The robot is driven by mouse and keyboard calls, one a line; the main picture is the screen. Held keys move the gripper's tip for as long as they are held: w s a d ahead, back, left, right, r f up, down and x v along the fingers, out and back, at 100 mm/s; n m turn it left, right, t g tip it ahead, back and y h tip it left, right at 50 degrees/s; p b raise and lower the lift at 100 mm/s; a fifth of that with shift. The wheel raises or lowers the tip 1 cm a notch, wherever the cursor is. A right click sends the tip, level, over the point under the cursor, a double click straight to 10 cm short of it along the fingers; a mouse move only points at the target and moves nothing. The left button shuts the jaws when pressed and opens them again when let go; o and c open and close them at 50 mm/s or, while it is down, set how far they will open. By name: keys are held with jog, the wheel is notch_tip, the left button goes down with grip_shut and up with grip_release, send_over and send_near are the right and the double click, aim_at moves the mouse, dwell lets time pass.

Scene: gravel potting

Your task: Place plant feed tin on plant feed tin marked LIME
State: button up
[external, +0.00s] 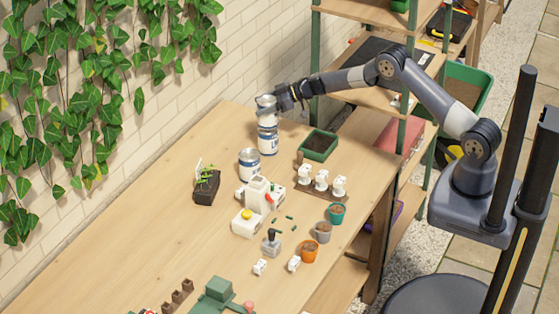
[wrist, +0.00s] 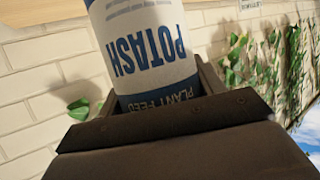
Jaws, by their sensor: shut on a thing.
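My gripper (external: 272,103) is shut on a plant feed tin (external: 266,102) with a white and blue label. In the wrist view the held tin (wrist: 150,50) reads POTASH and PLANT FEED, and it fills the space between the jaws. In the external view the held tin is directly above another white and blue tin (external: 268,142) standing on the table. I cannot tell whether the two touch. A third tin (external: 249,162) stands apart, nearer the camera. The labels of both standing tins are too small to read, so I cannot tell which is LIME.
A green planter tray (external: 319,145) is right of the tins. A seedling in a dark pot (external: 206,187) stands at left. A white device (external: 257,194), white blocks on a tray (external: 322,184) and small pots (external: 309,251) lie nearer. The table's left side (external: 130,215) is clear.

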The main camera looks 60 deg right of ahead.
jog(key=shift+f, duration=0.65)
jog(key=shift+f, duration=0.15)
jog(key=o, duration=1.2)
jog(key=shift+s+d+r, duration=0.25)
jog(key=shift+s, duration=0.1)
jog(key=b+v, duration=0.2)
jog(key=v, duration=0.9)
jog(key=shift+s+b, duration=0.1)
jog(key=shift+b, duration=0.25)
jog(key=shift+o, duration=0.3)
